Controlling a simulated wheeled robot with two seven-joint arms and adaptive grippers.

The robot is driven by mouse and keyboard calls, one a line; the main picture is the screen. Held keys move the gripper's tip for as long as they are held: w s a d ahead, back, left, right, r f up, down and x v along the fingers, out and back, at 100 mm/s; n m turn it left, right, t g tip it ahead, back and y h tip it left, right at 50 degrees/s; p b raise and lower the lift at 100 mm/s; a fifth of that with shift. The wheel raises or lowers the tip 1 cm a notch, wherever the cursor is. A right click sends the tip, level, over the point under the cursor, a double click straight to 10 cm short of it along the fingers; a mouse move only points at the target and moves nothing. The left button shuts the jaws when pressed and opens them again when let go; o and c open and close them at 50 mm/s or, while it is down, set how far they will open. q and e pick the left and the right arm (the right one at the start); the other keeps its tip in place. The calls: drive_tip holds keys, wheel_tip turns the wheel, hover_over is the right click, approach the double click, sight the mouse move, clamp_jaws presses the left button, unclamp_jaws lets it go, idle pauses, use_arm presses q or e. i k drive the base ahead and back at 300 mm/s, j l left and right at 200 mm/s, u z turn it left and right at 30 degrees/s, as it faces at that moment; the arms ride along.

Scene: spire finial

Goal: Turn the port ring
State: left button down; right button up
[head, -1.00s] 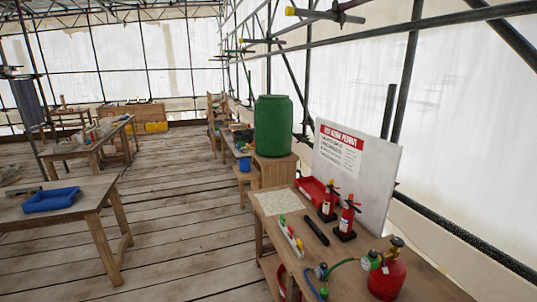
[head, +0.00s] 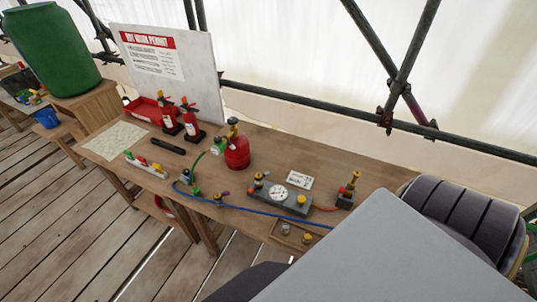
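I cannot tell for certain which part is the port ring. On the wooden bench, a grey block (head: 288,203) carries a round white gauge (head: 278,193), a brass fitting (head: 258,180) and a yellow knob (head: 301,200). To its right stands a dark base with an upright brass valve (head: 351,185) and a small red part. An orange hose (head: 325,209) runs between the block and this valve. A blue hose (head: 250,209) runs along the bench front. Neither of my grippers shows in the head view.
A red gas cylinder (head: 237,153), two small extinguishers (head: 191,122), a white sign board (head: 190,75) and a small white card (head: 299,180) stand on the bench. A shallow wooden tray (head: 283,239) holds small parts. A large grey panel (head: 390,255) covers the lower right.

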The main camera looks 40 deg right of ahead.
sight(252, 190)
drive_tip(key=l+z, duration=0.1)
drive_tip(key=z, duration=1)
drive_tip(key=i+j, duration=0.05)
